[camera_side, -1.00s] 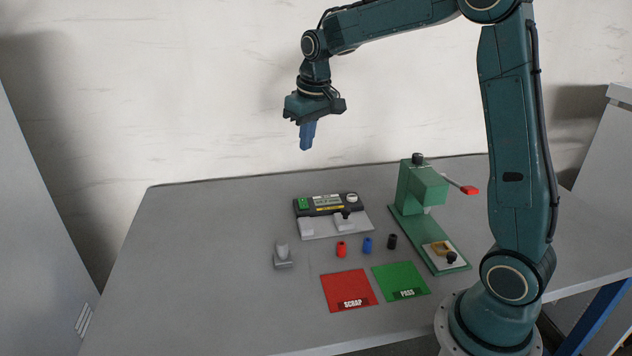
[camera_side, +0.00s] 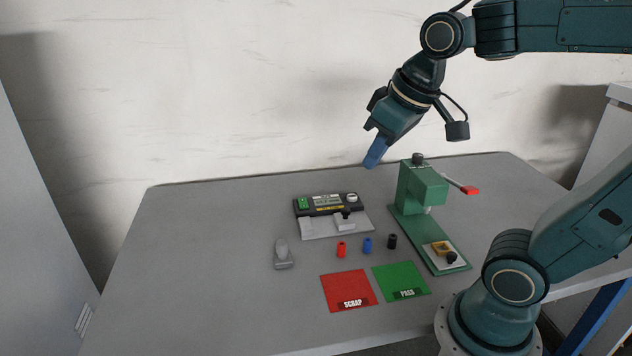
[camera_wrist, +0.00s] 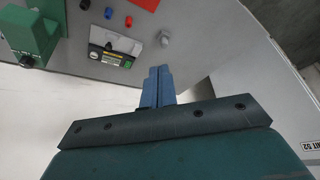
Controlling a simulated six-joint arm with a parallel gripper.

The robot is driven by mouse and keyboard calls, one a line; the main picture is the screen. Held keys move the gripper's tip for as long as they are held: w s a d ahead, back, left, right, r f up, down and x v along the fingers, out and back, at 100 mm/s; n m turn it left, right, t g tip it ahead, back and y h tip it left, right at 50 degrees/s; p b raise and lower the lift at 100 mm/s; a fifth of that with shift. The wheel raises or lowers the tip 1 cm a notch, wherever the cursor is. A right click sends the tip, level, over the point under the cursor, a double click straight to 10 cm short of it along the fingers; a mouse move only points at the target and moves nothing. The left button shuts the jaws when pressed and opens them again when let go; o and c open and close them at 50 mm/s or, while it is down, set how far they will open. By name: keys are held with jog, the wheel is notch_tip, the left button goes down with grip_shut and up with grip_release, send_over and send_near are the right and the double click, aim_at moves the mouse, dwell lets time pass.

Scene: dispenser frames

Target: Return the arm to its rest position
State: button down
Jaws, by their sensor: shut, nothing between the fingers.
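My gripper (camera_side: 375,153) is high above the back of the grey table, left of and above the green press, tilted with its blue fingers pointing down and left. The fingers are together with nothing between them. In the wrist view the blue fingers (camera_wrist: 158,86) also lie side by side, and the table shows beyond them.
The green press (camera_side: 418,190) with a red-tipped lever stands at the right. A tester (camera_side: 330,210), red, blue and black small parts (camera_side: 367,245), a grey holder (camera_side: 283,256), a red SCRAP mat (camera_side: 345,285) and a green PASS mat (camera_side: 400,273) are on the table (camera_side: 200,270).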

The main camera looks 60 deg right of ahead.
jog(key=s+a+f, duration=0.1)
jog(key=s+f, duration=0.1)
jog(key=s, duration=0.4)
jog(key=shift+s+a+f+t, duration=0.25)
jog(key=shift+s+a+t, duration=0.05)
jog(key=shift+s+t, duration=0.1)
